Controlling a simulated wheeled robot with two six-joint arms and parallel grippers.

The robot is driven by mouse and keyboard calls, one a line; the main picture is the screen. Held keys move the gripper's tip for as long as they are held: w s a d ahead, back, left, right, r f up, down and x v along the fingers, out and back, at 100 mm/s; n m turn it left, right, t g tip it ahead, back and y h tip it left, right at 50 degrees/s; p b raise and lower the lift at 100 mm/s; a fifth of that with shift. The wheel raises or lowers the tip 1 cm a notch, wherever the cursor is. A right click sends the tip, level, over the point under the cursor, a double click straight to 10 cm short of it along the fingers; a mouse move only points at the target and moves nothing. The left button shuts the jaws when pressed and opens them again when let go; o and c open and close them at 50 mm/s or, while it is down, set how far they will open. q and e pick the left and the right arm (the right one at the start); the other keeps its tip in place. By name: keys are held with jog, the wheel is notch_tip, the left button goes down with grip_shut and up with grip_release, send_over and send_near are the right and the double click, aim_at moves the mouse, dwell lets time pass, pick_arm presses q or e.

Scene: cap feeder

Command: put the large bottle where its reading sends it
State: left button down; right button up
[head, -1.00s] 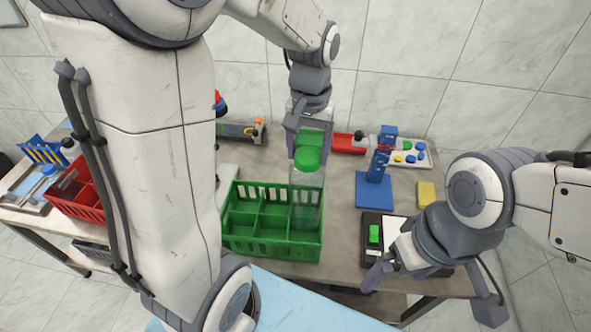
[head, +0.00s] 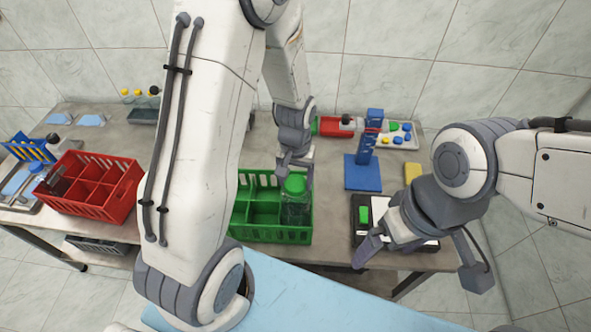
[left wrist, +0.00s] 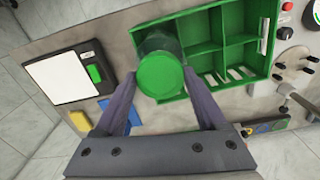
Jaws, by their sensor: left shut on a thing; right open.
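The large bottle is clear with a green cap (head: 295,186). It stands upright in the right part of the green crate (head: 240,234), its lower body behind the crate's front wall. My left gripper (head: 294,168) is shut on the large bottle. In the left wrist view the green cap (left wrist: 160,75) sits between my two fingers, over a corner compartment of the green crate (left wrist: 205,30). My right gripper (head: 412,262) is open and empty, low over the black device with a white plate and green display (head: 364,214); what the display reads is too small to tell.
A red crate (head: 85,207) with compartments stands at the left. A blue stand (head: 362,178), a yellow block (head: 412,173) and a tray of coloured caps (head: 398,146) are at the right.

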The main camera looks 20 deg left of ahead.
pick_arm(q)
jog(key=shift+f, duration=0.25)
grip_release()
jog(key=shift+r, duration=0.5)
notch_tip(320, 180, up, 11)
jog(key=b, duration=0.1)
jog(key=shift+r, duration=0.15)
